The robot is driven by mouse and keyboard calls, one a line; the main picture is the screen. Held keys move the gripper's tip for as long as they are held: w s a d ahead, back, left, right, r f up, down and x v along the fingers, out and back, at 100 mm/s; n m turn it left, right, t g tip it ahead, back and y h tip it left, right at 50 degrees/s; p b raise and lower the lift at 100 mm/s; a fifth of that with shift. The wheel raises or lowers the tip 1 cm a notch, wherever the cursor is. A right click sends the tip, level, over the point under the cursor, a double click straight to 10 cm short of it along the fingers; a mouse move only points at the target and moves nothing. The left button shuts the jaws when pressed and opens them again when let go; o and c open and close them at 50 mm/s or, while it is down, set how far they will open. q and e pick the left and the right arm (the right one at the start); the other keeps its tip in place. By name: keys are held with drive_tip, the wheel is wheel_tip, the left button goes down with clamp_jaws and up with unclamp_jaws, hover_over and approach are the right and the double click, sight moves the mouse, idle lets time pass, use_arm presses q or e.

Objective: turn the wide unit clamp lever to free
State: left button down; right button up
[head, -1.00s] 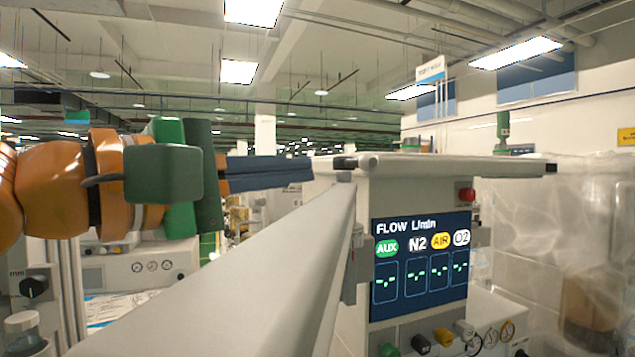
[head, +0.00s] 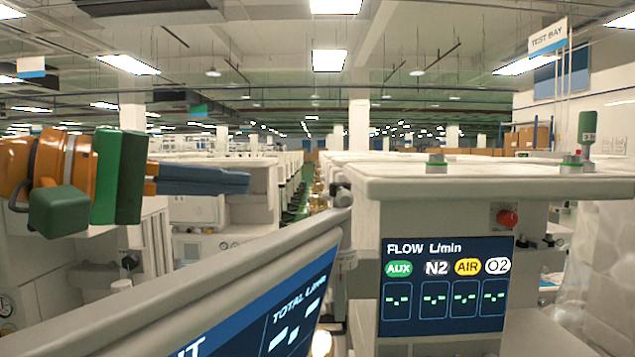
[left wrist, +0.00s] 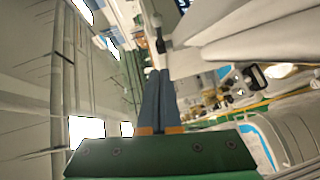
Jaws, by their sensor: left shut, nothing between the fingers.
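My left gripper (head: 248,182) reaches in from the left in the head view, with its blue fingers together and nothing between them. It is in the air, left of the flow-display unit and above a tilted screen. In the left wrist view the same fingers (left wrist: 160,72) lie side by side, closed. The unit with the "FLOW L/min" display (head: 445,285) stands at the right. I cannot make out a wide unit clamp lever. A small grey fitting (head: 341,194) sits at the corner between the tilted screen and the flow unit. My right gripper is not in view.
A tilted screen reading "TOTAL L/min" (head: 290,318) fills the lower left. The flow unit's white top (head: 500,178) carries a green-topped post (head: 586,130). A red knob (head: 507,218) is on its front. Rows of carts recede behind, along a narrow aisle.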

sight(318, 220)
use_arm(q)
drive_tip(key=x, duration=0.2)
drive_tip(key=p+x, duration=0.2)
drive_tip(key=x, duration=0.1)
drive_tip(key=shift+w, duration=0.6)
drive_tip(key=d, duration=0.3)
drive_tip(key=d+f, duration=0.1)
drive_tip(key=d, duration=0.1)
drive_tip(key=shift+w+p, duration=0.25)
drive_tip(key=shift+p, duration=0.1)
drive_tip(key=shift+d+f, duration=0.15)
drive_tip(key=shift+d, duration=0.15)
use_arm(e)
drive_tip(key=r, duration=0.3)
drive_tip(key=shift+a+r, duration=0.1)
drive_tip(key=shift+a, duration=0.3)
use_arm(q)
drive_tip(key=shift+d, duration=0.1)
drive_tip(key=shift+s+d+f+b, duration=0.2)
drive_tip(key=shift+s+d+b, duration=0.05)
drive_tip(key=shift+d+b, duration=0.35)
drive_tip(key=shift+a+r, duration=0.1)
drive_tip(key=shift+a, duration=0.15)
drive_tip(key=shift+d, duration=0.1)
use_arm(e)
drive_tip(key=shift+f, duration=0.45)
